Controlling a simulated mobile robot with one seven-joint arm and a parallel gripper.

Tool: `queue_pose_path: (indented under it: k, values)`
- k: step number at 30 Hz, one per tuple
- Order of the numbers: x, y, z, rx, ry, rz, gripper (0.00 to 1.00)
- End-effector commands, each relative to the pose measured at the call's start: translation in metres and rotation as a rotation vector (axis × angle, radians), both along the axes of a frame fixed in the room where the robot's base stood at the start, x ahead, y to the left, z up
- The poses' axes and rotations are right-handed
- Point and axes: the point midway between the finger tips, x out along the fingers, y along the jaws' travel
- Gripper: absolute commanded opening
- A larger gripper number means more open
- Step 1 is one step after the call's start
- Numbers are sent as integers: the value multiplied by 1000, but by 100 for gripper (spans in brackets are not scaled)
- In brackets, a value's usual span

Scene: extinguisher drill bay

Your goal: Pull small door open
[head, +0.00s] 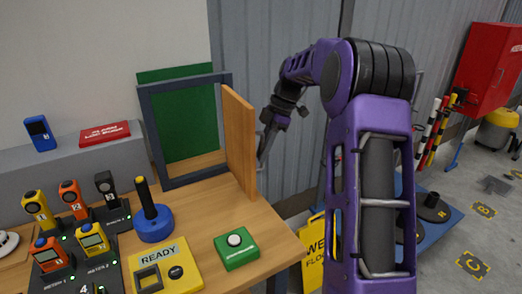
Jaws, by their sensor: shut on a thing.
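The small door (239,142) is a light wooden panel on the right side of a dark grey frame (158,140) standing on the wooden table. It stands swung out from the frame, and a green panel (187,123) shows through the opening. My gripper (264,150) is at the right-hand face of the door, at the end of my purple arm. It is shut at the door's edge side, seemingly on its handle, but the handle itself is hidden at this size and angle.
On the table are a green box with a white button (234,241), a yellow READY box (164,270), a blue-based stick (153,225) and several meters on the left. A yellow floor sign (312,245) stands by the table's right edge. A red cabinet (487,70) hangs far right.

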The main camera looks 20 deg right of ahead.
Motion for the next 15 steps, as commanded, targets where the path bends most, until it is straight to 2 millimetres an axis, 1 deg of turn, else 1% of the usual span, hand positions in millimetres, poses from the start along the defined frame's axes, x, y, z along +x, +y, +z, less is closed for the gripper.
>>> queue_pose_path:
  k: [11, 12, 14, 15]
  values:
    - [0, 1, 0, 2, 0, 0, 0]
    - [0, 1, 0, 2, 0, 0, 18]
    - [0, 1, 0, 2, 0, 0, 29]
    - [0, 1, 0, 2, 0, 0, 36]
